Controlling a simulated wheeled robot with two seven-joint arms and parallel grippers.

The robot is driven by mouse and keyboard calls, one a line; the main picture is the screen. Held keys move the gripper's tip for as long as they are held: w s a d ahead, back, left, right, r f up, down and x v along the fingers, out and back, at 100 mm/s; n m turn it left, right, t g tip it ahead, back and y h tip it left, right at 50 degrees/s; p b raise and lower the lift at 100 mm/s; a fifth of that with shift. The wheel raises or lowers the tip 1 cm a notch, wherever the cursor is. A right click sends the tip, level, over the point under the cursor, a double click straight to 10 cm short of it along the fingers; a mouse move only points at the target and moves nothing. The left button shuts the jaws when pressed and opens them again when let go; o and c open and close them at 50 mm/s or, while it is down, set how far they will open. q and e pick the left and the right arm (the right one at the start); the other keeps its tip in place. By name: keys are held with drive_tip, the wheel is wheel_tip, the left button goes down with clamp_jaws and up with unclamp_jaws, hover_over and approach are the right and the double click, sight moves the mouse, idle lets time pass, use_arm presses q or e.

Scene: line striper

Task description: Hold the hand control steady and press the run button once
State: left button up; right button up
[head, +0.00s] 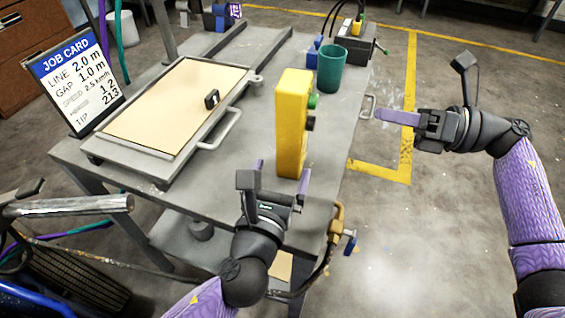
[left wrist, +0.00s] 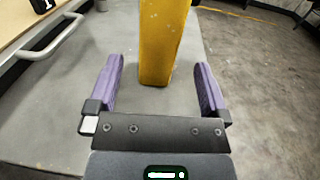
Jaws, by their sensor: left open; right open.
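The hand control is a tall yellow box (head: 290,125) standing upright on the grey table. A green button (head: 313,101) and a dark button (head: 310,123) stick out from its right side. My left gripper (head: 282,175) is open at the near side of the box. In the left wrist view the yellow box (left wrist: 161,45) stands just beyond and between the open purple fingers (left wrist: 158,90), not gripped. My right gripper (head: 395,117) is to the right of the box, beyond the table edge, with its fingers pointing left toward the buttons. Its fingers overlap in the view.
A green cup (head: 331,68) stands behind the box. A tray with a tan panel (head: 150,118) and a handle (head: 222,130) lies to the left. A job card (head: 76,82) stands at the far left. A clamp (head: 338,222) sits at the table's near right edge.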

sight(288, 153)
use_arm(q)
drive_tip(key=x, duration=0.8)
drive_tip(key=shift+f, duration=0.1)
clamp_jaws()
use_arm(e)
clamp_jaws()
idle(0.4)
idle(1.4)
